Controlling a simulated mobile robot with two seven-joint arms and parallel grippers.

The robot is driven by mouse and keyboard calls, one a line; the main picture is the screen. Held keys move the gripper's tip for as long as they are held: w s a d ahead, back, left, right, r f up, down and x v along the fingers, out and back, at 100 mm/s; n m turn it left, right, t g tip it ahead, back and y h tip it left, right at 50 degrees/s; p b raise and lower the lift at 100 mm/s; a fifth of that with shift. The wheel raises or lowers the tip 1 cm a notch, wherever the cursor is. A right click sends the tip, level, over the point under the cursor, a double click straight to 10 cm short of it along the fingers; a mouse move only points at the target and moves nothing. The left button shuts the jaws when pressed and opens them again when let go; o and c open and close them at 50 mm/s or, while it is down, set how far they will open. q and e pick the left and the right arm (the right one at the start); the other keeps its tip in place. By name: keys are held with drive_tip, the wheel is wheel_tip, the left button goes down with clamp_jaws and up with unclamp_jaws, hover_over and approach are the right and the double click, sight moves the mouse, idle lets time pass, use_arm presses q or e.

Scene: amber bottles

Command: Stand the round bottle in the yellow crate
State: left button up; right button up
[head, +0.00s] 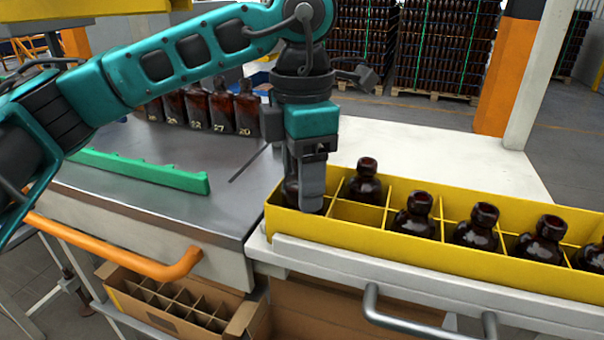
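The yellow crate (350,233) stands at the right, with several round-shouldered dark amber bottles in its compartments, such as one at the back left (364,184) and one in front (414,216). The front compartment beside the back-left bottle is empty. My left gripper (311,192) points straight down at the crate's left end, its fingertips below the rim level. A dark amber bottle (290,190) shows just left of the fingers, mostly hidden by them and the crate wall. Whether the fingers grip it cannot be seen. My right gripper is not in view.
A row of numbered amber bottles (222,110) stands at the back of the metal table (150,185). A green rail (140,170) lies in front of them. A cardboard box with dividers (175,305) sits below. White surface (440,150) behind the crate is clear.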

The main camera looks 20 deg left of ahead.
use_arm(q)
drive_tip(key=o, duration=0.6)
drive_tip(key=shift+c, duration=0.2)
wheel_tip(320, 180, up, 13)
drive_tip(key=shift+p, duration=1.05)
drive_tip(key=shift+s, duration=0.1)
